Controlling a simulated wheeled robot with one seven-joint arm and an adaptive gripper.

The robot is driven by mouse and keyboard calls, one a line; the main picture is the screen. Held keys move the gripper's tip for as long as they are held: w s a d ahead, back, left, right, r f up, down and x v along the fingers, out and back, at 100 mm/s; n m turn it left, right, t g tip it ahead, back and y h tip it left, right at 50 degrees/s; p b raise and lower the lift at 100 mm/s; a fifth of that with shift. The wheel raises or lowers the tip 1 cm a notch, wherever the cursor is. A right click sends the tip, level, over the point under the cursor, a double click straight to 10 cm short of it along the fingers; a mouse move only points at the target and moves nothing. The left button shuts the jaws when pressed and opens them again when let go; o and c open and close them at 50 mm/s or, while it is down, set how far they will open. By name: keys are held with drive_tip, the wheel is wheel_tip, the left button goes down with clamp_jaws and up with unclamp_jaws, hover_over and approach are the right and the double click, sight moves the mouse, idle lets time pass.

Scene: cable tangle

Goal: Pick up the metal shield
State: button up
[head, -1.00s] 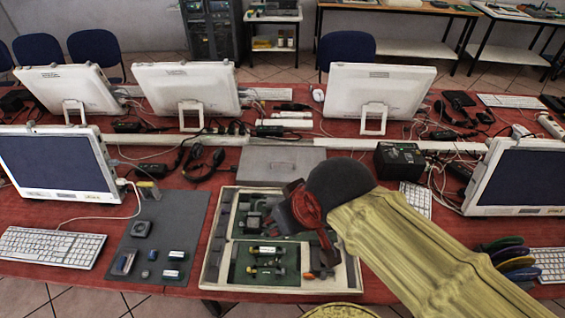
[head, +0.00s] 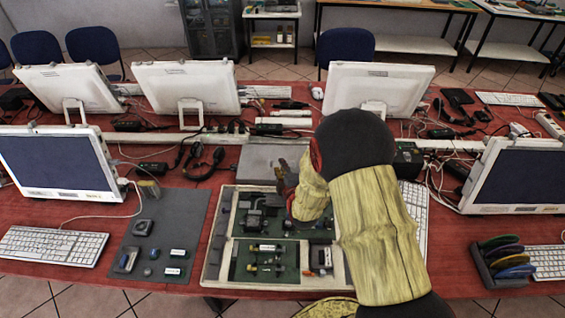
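No part is plainly recognisable as the metal shield. A small silver-grey piece (head: 126,260) at the left of the dark grey mat (head: 190,215) may be it; it is too small to be sure. My gripper (head: 284,174) is above the far right part of the tray of parts (head: 212,262), near the front edge of the flat grey case (head: 262,158). It is well to the right of the mat. It is small and dark, partly hidden by my wrist, so its opening is unclear. My arm hides the tray's right side.
A dark square part (head: 143,228) and small cylinders (head: 177,253) also lie on the mat. Monitors (head: 60,162) and keyboards (head: 50,245) flank the work area. A rack of coloured discs (head: 505,262) stands at the right. Cables run behind the tray.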

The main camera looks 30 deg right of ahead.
drive_tip(key=shift+n+t+h, duration=0.3)
drive_tip(key=shift+n+t, duration=0.3)
drive_tip(key=shift+n, duration=0.2)
drive_tip(key=f, duration=0.1)
drive_tip(key=s+d+f, duration=0.1)
drive_tip(key=s+f, duration=0.1)
drive_tip(key=shift+d+f, duration=0.25)
drive_tip(key=shift+f, duration=0.1)
drive_tip(key=b+x, duration=0.1)
drive_tip(key=x, duration=0.4)
drive_tip(key=b+x, duration=0.1)
drive_tip(key=x, duration=0.1)
drive_tip(key=shift+w+a+b, duration=0.2)
drive_tip(key=shift+w+b, duration=0.15)
drive_tip(key=shift+c, duration=1.2)
clamp_jaws()
